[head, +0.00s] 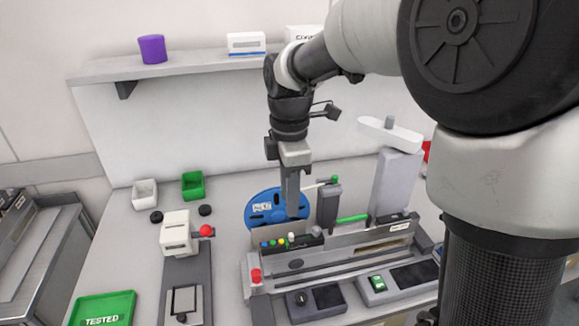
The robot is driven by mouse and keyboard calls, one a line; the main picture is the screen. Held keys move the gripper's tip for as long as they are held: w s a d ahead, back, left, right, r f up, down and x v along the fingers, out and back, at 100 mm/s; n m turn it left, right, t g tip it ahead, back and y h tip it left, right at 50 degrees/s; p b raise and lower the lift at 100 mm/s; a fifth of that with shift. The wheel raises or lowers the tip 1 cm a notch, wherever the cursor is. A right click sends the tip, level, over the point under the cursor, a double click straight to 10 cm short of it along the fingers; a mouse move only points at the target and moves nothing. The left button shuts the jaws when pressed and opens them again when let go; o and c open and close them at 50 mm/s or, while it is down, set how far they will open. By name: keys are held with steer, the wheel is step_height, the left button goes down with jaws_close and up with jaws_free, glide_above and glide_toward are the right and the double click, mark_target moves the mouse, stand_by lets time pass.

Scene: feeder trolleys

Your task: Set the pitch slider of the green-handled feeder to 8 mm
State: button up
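A bright green handle (352,218) shows at the feeder rack, just right of a dark upright part. I take it to belong to the green-handled feeder; most of that feeder's body is hidden or too small to make out. I cannot make out its pitch slider or any scale marks. My gripper (292,210) points down in front of a blue reel (262,208) with a white label, left of the green handle. Its fingers overlap in this view, so their gap does not show. I cannot tell whether it touches anything.
The grey feeder rack (340,262) carries a row of coloured buttons. A white device with a red knob (206,230), a green tray marked TESTED (103,309) and small white (145,195) and green (193,186) bins stand left. A shelf (180,63) runs above. My arm blocks the right side.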

step_height(320, 180, up, 7)
stand_by(0.3)
steer(key=s+d+r+m+t+p, duration=0.2)
steer(key=s+d+m, duration=0.4)
steer(key=s+m, duration=0.2)
steer(key=s+d+r+m+t+p, duration=0.2)
steer(key=s+d+m, duration=0.4)
steer(key=s+m, duration=0.3)
steer(key=m+t, duration=0.1)
steer(key=m, duration=0.2)
steer(key=shift+s+d+r+t+p, duration=0.15)
steer(key=shift+s+r+t+p, duration=0.15)
steer(key=shift+r+p, duration=0.1)
